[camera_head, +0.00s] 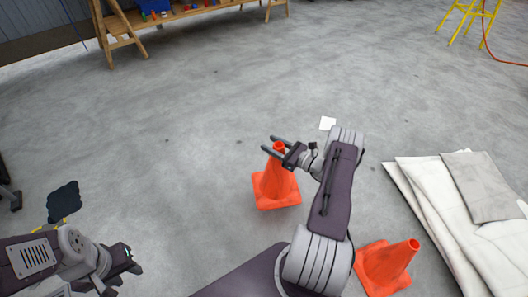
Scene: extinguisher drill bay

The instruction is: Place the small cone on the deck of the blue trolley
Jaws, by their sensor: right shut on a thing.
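An orange cone (277,187) stands upright near the middle of the view. My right gripper (276,148) is shut on its narrow top. I cannot tell whether its base touches the floor. A second orange cone (390,266) is at the lower right beside my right arm, which partly hides it. I cannot tell for sure which cone is the small one. My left gripper (124,281) is at the lower left, apart from both cones, with its fingers spread and nothing between them. The blue trolley is not in view.
Folded pale sheets (430,205) lie on the floor at the right. A wooden bench (185,14) is at the back left, and a yellow stand (470,18) at the back right. A dark cloth-like patch (64,201) lies at the left. The grey floor (200,100) between is mostly clear.

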